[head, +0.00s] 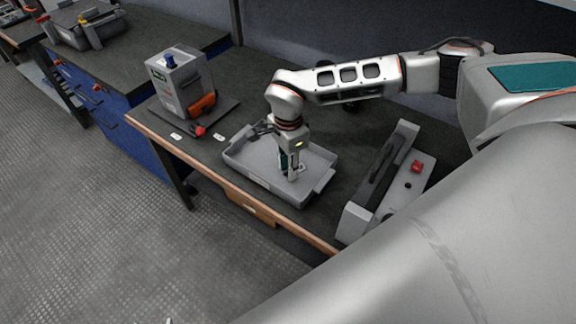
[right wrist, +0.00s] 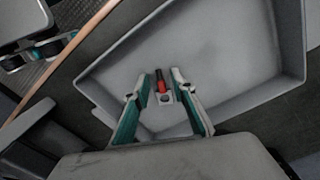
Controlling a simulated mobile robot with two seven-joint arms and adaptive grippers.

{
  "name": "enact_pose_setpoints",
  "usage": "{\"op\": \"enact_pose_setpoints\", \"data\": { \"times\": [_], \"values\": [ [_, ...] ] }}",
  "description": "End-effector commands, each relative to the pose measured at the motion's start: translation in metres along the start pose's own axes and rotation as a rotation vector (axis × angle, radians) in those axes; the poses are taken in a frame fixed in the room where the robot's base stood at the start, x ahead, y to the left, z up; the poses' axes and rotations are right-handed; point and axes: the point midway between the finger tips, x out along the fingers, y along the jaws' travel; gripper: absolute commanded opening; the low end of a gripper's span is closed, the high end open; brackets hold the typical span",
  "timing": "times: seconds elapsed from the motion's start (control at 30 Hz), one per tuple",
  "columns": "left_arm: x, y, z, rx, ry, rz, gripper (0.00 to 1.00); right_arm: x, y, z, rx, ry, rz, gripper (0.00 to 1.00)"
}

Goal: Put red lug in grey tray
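The red lug (right wrist: 161,80), a small red sleeve with a grey metal ringed end, shows in the right wrist view over the floor of the grey tray (right wrist: 122,52). My right gripper (right wrist: 160,82) has its two fingers apart, one on each side of the lug, with a narrow gap visible. In the head view the right gripper (head: 290,174) points down inside the grey tray (head: 262,187); the lug's red part cannot be made out there. My left gripper does not show clearly in either view.
A grey instrument box (head: 177,84) with an orange part stands on a dark mat left of the tray. A grey fixture (head: 356,216) with a red knob (head: 417,166) stands to the right. The bench's wooden edge (head: 165,146) runs in front.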

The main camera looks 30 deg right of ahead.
Motion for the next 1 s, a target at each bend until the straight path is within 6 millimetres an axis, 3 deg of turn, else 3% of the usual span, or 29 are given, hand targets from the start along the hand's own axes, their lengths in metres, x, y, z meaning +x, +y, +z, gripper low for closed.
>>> {"op": "enact_pose_setpoints", "data": {
  "times": [0.27, 0.7, 1.0],
  "values": [
    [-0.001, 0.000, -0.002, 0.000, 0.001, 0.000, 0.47, -0.010, -0.001, 0.000, -0.001, -0.001, -0.003, 0.25],
    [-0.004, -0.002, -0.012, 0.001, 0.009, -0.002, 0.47, -0.095, -0.001, 0.000, -0.001, 0.000, -0.005, 0.25],
    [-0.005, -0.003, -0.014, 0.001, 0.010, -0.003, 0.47, -0.125, 0.000, 0.000, -0.001, 0.000, -0.001, 0.25]
  ]
}}
